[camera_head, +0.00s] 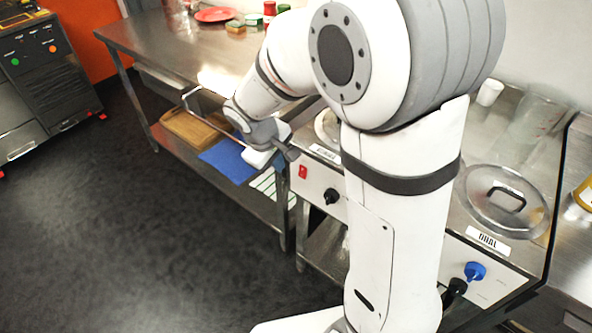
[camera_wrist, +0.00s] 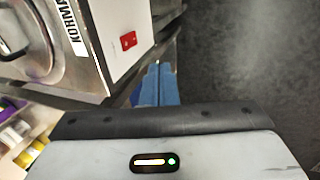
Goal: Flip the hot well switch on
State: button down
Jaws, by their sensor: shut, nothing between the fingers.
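The hot well's red switch (camera_head: 303,171) is on the left end of its white front panel (camera_head: 312,186), beside a black knob (camera_head: 332,196). The red switch (camera_wrist: 128,40) also shows in the wrist view, on the panel below the KORMA label. My gripper (camera_head: 283,162) is just left of the switch in the head view, apart from it. In the wrist view the blue fingers of my gripper (camera_wrist: 159,72) are together and empty, to the lower right of the switch. I cannot tell which way the switch is set.
A lid (camera_head: 503,200) marked DAL covers the right well, with a blue knob (camera_head: 475,271) on the panel below. My arm hides the panel's middle. A steel table (camera_head: 150,45) stands at the left, with a board (camera_head: 190,130) on its lower shelf. The dark floor in front is clear.

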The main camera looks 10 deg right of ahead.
aim_at(298, 174)
jog(key=w+d+f, duration=0.1)
jog(key=d+f, duration=0.1)
jog(key=f, duration=0.1)
jog(key=w+d+f, duration=0.1)
jog(key=w+f, duration=0.1)
jog(key=f, duration=0.1)
jog(key=w+d+f, duration=0.1)
jog(key=d+f, duration=0.1)
jog(key=f, duration=0.2)
jog(key=shift+w+d, duration=0.3)
jog(key=shift+d+f+b, duration=0.25)
jog(key=shift+d+b, duration=0.05)
jog(key=shift+b, duration=0.45)
jog(key=shift+a+r, duration=0.15)
jog(key=shift+r, duration=0.1)
jog(key=shift+w+a, duration=0.1)
jog(key=shift+a, duration=0.05)
jog(key=shift+r, duration=0.1)
